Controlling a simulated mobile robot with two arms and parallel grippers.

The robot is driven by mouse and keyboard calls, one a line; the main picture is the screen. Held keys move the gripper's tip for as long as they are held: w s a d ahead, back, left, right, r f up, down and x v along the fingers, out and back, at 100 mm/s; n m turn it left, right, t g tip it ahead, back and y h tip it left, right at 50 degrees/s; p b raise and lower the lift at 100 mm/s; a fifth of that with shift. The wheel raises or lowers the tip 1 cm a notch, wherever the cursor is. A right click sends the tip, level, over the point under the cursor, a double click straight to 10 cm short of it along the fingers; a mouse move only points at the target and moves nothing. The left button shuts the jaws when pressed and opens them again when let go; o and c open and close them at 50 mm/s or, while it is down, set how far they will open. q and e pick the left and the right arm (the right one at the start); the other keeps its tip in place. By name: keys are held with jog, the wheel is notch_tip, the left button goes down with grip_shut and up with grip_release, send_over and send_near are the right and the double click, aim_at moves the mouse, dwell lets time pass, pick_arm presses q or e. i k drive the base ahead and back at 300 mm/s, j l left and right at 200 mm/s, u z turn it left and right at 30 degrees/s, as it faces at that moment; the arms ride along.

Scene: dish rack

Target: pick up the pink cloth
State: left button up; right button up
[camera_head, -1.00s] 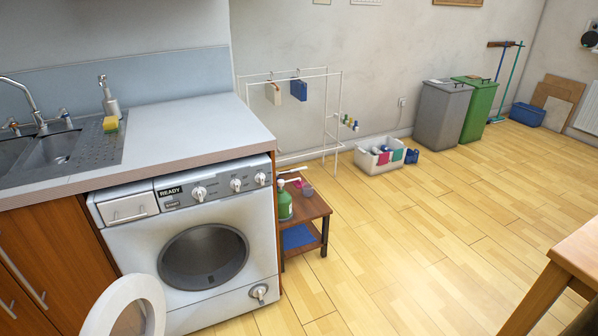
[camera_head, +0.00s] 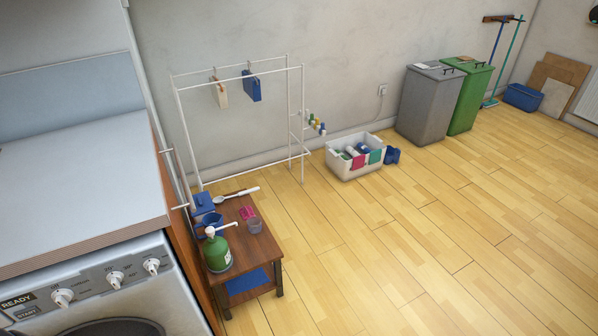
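A pink cloth (camera_head: 358,162) hangs over the front rim of a white basket (camera_head: 343,172) on the floor near the wall. A teal cloth (camera_head: 375,156) hangs beside it on the same rim. A smaller pink item (camera_head: 248,213) lies on the small wooden table; it is too small to tell what it is. Neither of my grippers shows in the head view.
The small wooden table (camera_head: 262,248) stands beside the washing machine (camera_head: 130,290) and holds a green pump bottle (camera_head: 217,252), a grey cup (camera_head: 255,227) and blue items. A white drying rack (camera_head: 303,120) stands behind. Grey (camera_head: 428,105) and green (camera_head: 468,98) bins stand right. Floor ahead is clear.

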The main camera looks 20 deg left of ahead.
aim_at(247, 212)
jog(key=i+u, duration=0.1)
jog(key=i, duration=0.5)
jog(key=i+l+u, duration=0.1)
jog(key=i, duration=0.45)
jog(key=i+l, duration=0.15)
jog(key=i, duration=0.45)
jog(key=i+l+u, duration=0.1)
jog(key=i+u, duration=0.35)
jog(key=i+l+u, duration=0.25)
jog(key=u, duration=0.25)
jog(key=i+l+u, duration=0.6)
jog(key=l+u, duration=0.3)
jog(key=j, duration=0.1)
